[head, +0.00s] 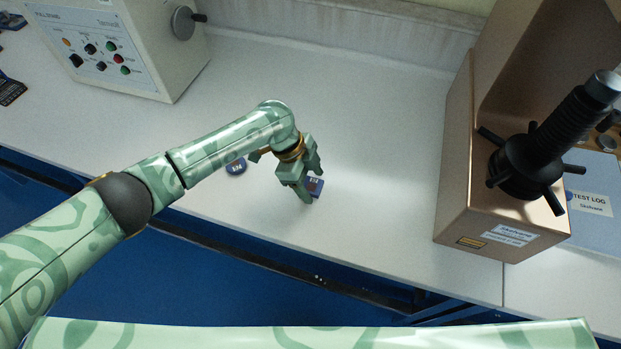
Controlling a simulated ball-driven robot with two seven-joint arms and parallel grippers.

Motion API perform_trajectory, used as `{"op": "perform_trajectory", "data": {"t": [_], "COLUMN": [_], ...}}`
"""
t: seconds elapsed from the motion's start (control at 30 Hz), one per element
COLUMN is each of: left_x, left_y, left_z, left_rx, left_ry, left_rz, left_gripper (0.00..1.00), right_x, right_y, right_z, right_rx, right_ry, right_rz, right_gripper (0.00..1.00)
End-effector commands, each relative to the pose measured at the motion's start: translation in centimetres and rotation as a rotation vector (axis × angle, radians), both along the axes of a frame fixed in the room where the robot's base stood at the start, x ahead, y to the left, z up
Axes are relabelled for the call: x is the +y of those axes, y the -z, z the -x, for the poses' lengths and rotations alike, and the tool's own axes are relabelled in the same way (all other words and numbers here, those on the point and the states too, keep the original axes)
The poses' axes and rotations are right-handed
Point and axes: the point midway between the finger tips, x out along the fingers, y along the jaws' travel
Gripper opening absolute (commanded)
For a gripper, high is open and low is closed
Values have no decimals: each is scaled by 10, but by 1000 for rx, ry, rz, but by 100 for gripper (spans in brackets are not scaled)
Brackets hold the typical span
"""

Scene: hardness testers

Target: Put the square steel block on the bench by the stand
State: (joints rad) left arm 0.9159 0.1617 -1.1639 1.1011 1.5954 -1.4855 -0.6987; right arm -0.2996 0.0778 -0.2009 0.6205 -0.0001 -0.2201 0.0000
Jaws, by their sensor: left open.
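A small square block (316,187) with a blue-purple edge and a dark printed top sits on the white bench (370,225). My left gripper (313,188) is over it, pointing down, with its fingers open on either side of the block. The fingers hide part of the block, and I cannot tell whether they touch it. A copper-coloured tester stand (458,170) with a black screw and spoked handwheel (530,165) stands on the bench at the right. My right gripper is not in view.
A cream control box (110,50) stands at the back left. A blue test log (596,190) lies at the right. The bench between block and stand is clear.

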Motion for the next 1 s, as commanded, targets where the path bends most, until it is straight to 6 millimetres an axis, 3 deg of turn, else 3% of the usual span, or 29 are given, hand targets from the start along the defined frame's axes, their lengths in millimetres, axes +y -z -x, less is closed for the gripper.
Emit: {"op": "perform_trajectory", "data": {"t": [0.5,0.7,1.0], "left_x": [36,43,44], "left_y": [-97,-113,-113], "left_z": [-12,-14,-14], "left_rx": [-3,-2,0], "left_ry": [0,1,1], "left_rz": [0,0,0], "left_gripper": [63,63,63], "right_x": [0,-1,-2], "right_y": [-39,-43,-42], "right_z": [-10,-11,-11], "right_rx": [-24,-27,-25], "right_ry": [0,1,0], "right_rz": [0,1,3], "right_gripper": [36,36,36]}}
